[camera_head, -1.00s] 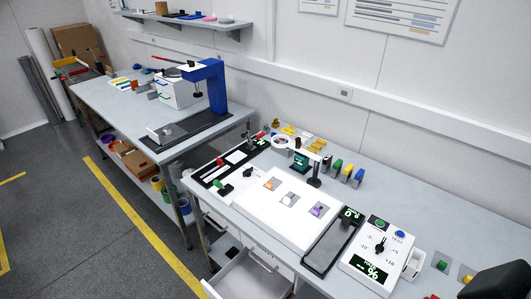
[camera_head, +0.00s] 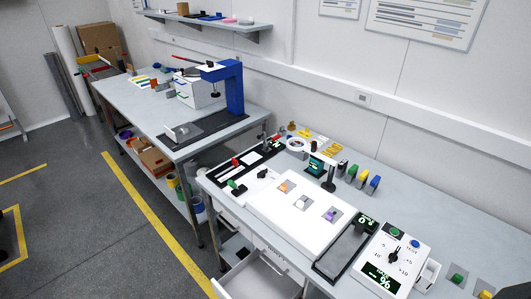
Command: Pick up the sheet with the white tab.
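A small sheet with a white tab (camera_head: 302,203) lies in the middle of a row of three on a white, lit-looking panel (camera_head: 270,214) on the near bench. A sheet with an orange tab (camera_head: 286,187) lies to its left and one with a purple tab (camera_head: 330,215) to its right. Each tab stands on a grey square. Neither of my grippers shows in the head view.
A dark tray (camera_head: 344,250) and a white control box with dial and green display (camera_head: 392,258) stand right of the panel. A ring lamp (camera_head: 297,144) and several coloured blocks stand behind it. An open drawer (camera_head: 255,278) juts out below the bench.

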